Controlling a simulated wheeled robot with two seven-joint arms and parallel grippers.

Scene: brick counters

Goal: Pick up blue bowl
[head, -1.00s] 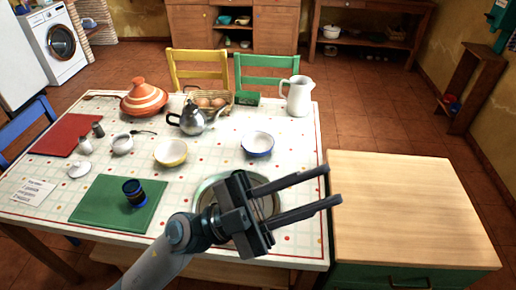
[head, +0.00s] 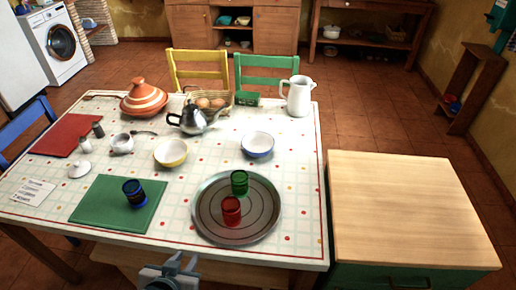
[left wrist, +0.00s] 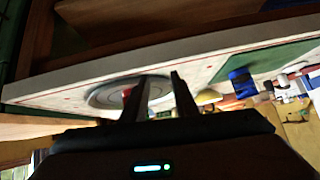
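The blue bowl (head: 257,152), blue outside and white inside, stands upright and empty on the tablecloth, behind the round tray and right of the yellow bowl. I cannot make it out in the left wrist view, where my fingers cover part of the table. My left gripper shows only partly at the bottom edge of the head view (head: 170,276), in front of the table and well away from the bowl. In the left wrist view its two fingers (left wrist: 164,80) stand apart with nothing held between them. My right gripper is not in view.
A metal tray (head: 205,222) holds a red cup (head: 231,211) and a green cup (head: 239,183). A yellow bowl (head: 171,153), kettle (head: 191,119) and white jug (head: 298,97) stand around. A blue cup (head: 134,192) is on a green mat (head: 98,205). A wooden counter (head: 405,205) is clear.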

